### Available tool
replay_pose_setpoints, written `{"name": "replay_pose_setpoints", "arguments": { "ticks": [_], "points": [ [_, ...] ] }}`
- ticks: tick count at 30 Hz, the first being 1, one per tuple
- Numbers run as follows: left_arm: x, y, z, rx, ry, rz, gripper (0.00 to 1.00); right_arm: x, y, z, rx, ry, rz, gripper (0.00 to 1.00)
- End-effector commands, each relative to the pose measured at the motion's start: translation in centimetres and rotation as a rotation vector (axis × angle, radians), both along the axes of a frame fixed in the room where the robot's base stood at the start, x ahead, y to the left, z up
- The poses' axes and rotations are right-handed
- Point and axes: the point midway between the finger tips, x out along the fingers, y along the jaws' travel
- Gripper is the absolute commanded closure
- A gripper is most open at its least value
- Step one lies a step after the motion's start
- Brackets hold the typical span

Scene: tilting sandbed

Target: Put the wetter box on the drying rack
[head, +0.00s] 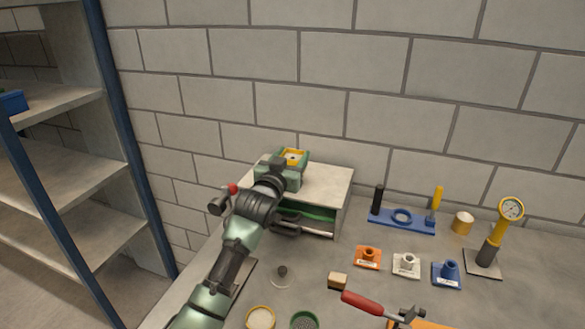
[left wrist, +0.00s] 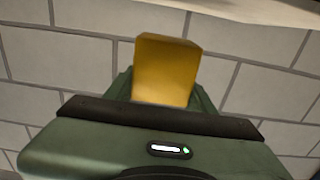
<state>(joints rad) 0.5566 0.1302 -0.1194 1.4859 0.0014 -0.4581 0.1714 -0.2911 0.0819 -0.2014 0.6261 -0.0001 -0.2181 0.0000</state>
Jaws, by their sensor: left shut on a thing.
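A small yellow box (head: 292,156), with a paler patch on top in the head view, is held in my left gripper (head: 290,163). In the left wrist view the yellow box (left wrist: 166,70) stands up in front of the hand, with green parts on both sides. My left gripper is shut on it, over the top of a low grey cabinet (head: 328,177). I cannot tell whether the box touches the cabinet top. I cannot tell from these views how wet the box is, or which thing is the drying rack. My right gripper is not in view.
The cabinet has an open front with something green inside. A blue-framed shelf unit (head: 80,99) stands at the left. On the worktop are a blue stand (head: 400,222), orange, white and blue small fixtures, a dial gauge (head: 511,208), a red-handled tool (head: 364,303) and round dishes. A block wall is behind.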

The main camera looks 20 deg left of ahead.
Motion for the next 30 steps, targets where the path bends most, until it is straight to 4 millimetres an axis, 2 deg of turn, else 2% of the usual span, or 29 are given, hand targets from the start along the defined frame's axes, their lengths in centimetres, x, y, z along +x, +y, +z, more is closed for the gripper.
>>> {"name": "replay_pose_setpoints", "arguments": {
  "ticks": [7,19,20,22,30],
  "points": [
    [0.0,-0.1,-3.5,-0.001,0.001,-0.001,0.99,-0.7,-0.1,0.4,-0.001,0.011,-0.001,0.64],
    [0.0,0.0,-4.1,-0.001,-0.001,-0.001,0.99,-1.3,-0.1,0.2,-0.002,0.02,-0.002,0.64],
    [0.0,0.0,-4.3,-0.001,0.001,0.0,0.43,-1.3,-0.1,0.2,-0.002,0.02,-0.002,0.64],
    [0.0,0.0,-4.2,-0.001,0.002,0.0,0.24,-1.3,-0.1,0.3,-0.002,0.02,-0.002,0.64],
    [0.0,0.0,-4.2,-0.001,0.002,0.0,0.24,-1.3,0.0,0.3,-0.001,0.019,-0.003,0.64]
  ]
}}
